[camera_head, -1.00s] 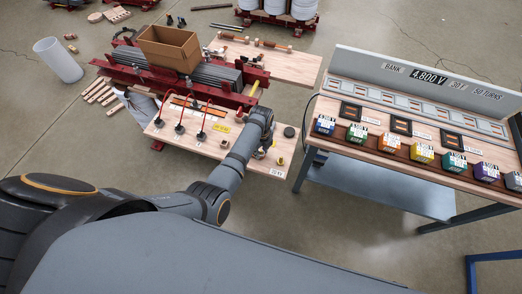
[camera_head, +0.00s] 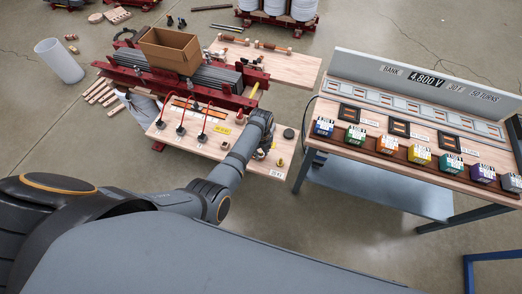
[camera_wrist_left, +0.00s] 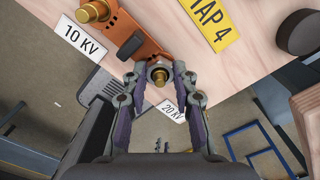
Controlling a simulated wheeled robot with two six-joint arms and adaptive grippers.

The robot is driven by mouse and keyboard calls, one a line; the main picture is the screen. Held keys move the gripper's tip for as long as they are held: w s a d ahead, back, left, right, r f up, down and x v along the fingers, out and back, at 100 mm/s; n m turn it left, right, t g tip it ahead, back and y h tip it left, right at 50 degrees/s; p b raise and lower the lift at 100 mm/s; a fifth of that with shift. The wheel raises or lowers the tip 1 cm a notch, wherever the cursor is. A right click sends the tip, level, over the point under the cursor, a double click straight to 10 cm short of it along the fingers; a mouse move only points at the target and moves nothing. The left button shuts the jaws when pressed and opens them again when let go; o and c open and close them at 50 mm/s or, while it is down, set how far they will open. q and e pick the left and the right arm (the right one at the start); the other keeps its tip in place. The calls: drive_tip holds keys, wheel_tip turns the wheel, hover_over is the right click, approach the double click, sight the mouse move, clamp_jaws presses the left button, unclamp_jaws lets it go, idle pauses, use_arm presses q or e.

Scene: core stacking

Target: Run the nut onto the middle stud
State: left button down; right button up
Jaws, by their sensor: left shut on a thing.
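My left gripper (camera_wrist_left: 159,76) is shut on a small brass nut (camera_wrist_left: 158,75) in the left wrist view. The nut lies at the end of an orange link bar (camera_wrist_left: 138,38), beside the 20 KV label (camera_wrist_left: 171,110). Whether it sits around a stud there I cannot tell. Another brass stud with a nut (camera_wrist_left: 92,12) stands at the bar's other end, near the 10 KV label (camera_wrist_left: 82,38). In the head view the left gripper (camera_head: 262,151) is over the right end of the wooden board (camera_head: 215,152), and its fingers are mostly hidden. My right gripper is out of view.
A dark round puck (camera_wrist_left: 303,28) lies on the board. Red cables (camera_head: 207,117) rise from black bushings left of the gripper. A cardboard box (camera_head: 169,50) sits on the red-framed core behind. A bench with coloured blocks (camera_head: 388,143) stands to the right, across a floor gap.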

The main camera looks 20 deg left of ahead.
use_arm(q)
drive_tip(key=shift+r+m+p, duration=0.15)
drive_tip(key=shift+m+p, duration=0.2)
drive_tip(key=shift+m, duration=0.75)
drive_tip(key=shift+m+p, duration=0.9)
drive_tip(key=shift+m, duration=1.4)
